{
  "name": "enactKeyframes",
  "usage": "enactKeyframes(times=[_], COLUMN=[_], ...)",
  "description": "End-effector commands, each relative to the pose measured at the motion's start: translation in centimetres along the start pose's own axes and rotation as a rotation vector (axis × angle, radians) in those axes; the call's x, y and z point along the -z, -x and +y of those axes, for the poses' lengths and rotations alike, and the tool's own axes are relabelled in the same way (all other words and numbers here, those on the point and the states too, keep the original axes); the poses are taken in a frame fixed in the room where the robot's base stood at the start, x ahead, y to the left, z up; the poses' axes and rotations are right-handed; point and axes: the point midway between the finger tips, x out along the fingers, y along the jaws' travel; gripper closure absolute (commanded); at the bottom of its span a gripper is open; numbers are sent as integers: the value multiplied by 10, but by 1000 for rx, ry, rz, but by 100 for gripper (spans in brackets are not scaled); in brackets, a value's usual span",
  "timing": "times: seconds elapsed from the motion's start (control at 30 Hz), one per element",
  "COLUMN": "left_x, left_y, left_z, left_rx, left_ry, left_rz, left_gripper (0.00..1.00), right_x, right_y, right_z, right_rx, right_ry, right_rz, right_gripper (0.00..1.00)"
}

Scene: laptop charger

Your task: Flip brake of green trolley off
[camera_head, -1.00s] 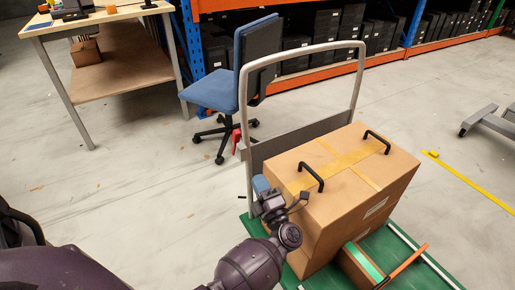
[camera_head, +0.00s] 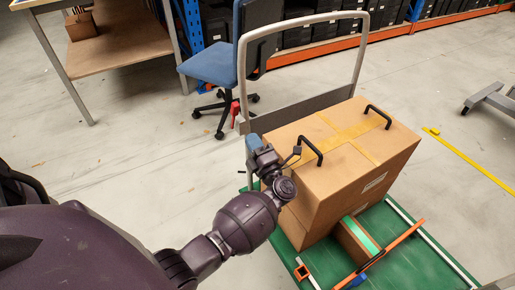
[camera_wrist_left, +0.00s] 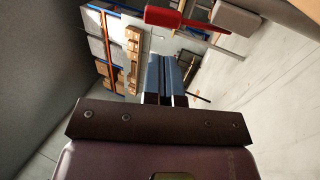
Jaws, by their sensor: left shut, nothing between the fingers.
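The green trolley (camera_head: 425,254) stands at the right of the head view, with a grey push handle (camera_head: 241,75). A red lever (camera_head: 235,113), apparently the brake, sticks out at the left side of the handle frame. It also appears as a red bar (camera_wrist_left: 186,20) near the top of the left wrist view. My left gripper (camera_head: 253,143) is beside the box's left corner, just below the lever in the picture and apart from it. Its blue fingers (camera_wrist_left: 167,76) are shut and empty. My right gripper is not in view.
A large cardboard box (camera_head: 325,165) with black handles sits on the trolley, close to my left gripper. A smaller box (camera_head: 354,240) lies in front of it. A blue chair (camera_head: 212,70) stands behind the lever. The floor to the left is open.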

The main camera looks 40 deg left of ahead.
Motion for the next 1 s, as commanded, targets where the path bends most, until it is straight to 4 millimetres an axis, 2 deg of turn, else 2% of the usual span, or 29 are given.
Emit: enactKeyframes(times=[0.03, 0.3, 0.5, 0.7, 1.0], left_x=[0, 0, 0, 0, 0], left_y=[-10, -55, -78, -87, -87], left_z=[0, -1, -1, -1, 0], left_rx=[-3, -2, -1, 1, 1], left_ry=[0, -2, -1, 0, 0], left_rz=[1, -1, -2, -1, -1], left_gripper=[100, 100, 100, 100, 100], right_x=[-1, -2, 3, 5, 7], right_y=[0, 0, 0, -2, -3], right_z=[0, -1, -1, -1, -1], right_rx=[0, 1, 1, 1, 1], right_ry=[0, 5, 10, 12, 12], right_rz=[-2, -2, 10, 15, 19], right_gripper=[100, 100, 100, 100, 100])
